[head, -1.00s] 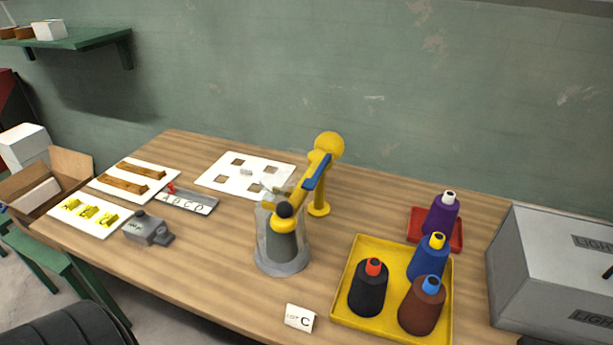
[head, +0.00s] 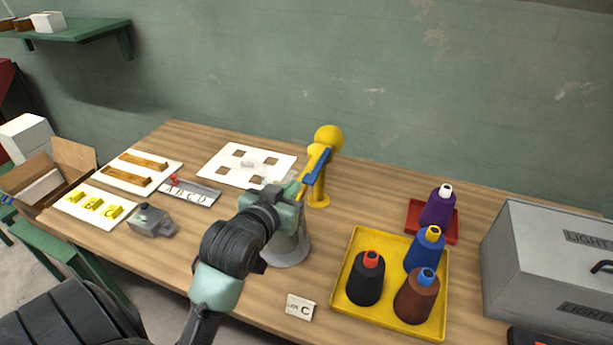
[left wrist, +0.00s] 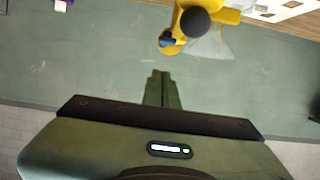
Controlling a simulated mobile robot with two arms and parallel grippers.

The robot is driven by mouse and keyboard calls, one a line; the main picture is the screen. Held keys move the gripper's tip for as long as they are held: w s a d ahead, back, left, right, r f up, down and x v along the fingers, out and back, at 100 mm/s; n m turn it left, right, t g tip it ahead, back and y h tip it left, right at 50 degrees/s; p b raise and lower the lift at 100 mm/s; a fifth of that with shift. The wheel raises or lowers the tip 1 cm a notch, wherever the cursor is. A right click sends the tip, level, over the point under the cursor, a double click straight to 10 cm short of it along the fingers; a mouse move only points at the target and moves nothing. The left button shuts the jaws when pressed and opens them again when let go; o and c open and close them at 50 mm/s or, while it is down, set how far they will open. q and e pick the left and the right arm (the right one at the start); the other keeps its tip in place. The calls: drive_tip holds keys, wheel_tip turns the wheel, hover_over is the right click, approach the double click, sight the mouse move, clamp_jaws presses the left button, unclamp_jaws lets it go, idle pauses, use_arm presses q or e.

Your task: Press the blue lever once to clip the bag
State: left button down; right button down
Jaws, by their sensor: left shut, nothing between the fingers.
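A yellow clipping device (head: 328,138) stands on the wooden table, with a blue lever (head: 317,168) along its sloping arm. In the left wrist view the blue part (left wrist: 167,40) shows small beside the yellow body. A clear bag (left wrist: 212,46) hangs under the yellow head in that view; in the head view my left arm hides most of the bag and the cone in it. My left gripper (head: 297,190) is in front of the device, near the lower end of the lever. Its fingers (left wrist: 161,76) are closed together and empty, apart from the lever. My right gripper is not in view.
A yellow tray (head: 347,300) with several coloured cones stands to the right, a red tray (head: 413,214) with a purple cone behind it. A grey light box (head: 550,262) fills the right end. White boards and a grey scale (head: 150,224) lie left. A C card (head: 300,307) lies in front.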

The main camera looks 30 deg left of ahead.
use_arm(q)
drive_tip(key=shift+w+a+r+t, duration=0.1)
drive_tip(key=shift+a+r+t, duration=0.1)
drive_tip(key=shift+r, duration=0.3)
drive_tip(key=shift+a+r+t, duration=0.1)
drive_tip(key=shift+a+r, duration=0.05)
drive_tip(key=shift+r, duration=0.3)
drive_tip(key=w+a+f+p, duration=0.2)
drive_tip(key=w+f, duration=0.4)
drive_tip(key=w, duration=0.3)
drive_tip(key=shift+w+f+p, duration=0.25)
drive_tip(key=shift+f+p, duration=0.1)
drive_tip(key=shift+p, duration=0.45)
drive_tip(key=shift+a, duration=0.1)
